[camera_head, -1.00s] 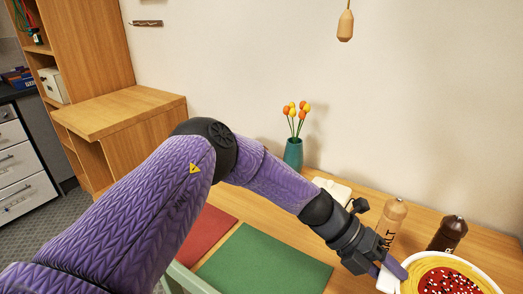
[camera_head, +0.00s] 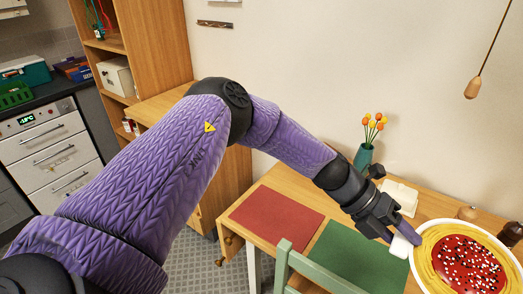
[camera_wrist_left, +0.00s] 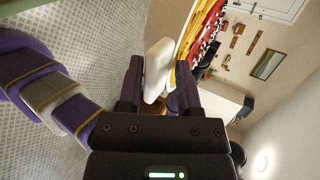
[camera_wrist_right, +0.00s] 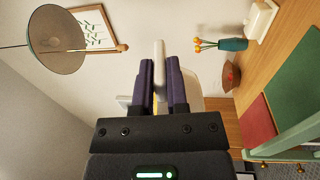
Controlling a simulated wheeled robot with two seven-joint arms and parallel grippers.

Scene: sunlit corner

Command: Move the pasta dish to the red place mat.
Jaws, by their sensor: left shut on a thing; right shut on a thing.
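The pasta dish (camera_head: 421,236), white-rimmed with spaghetti and red sauce, is at the lower right of the head view and looks raised in front of the table. My left gripper (camera_head: 405,240) is shut on its white left handle. The left wrist view shows this handle (camera_wrist_left: 158,62) between the fingers. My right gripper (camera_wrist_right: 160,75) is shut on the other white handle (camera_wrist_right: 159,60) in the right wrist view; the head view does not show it. The red place mat (camera_head: 277,218) lies bare on the table, left of a green mat (camera_head: 352,260).
A pale green chair (camera_head: 320,270) stands before the table. A lamp pull (camera_head: 472,89) hangs above. Grey floor is clear at the lower left.

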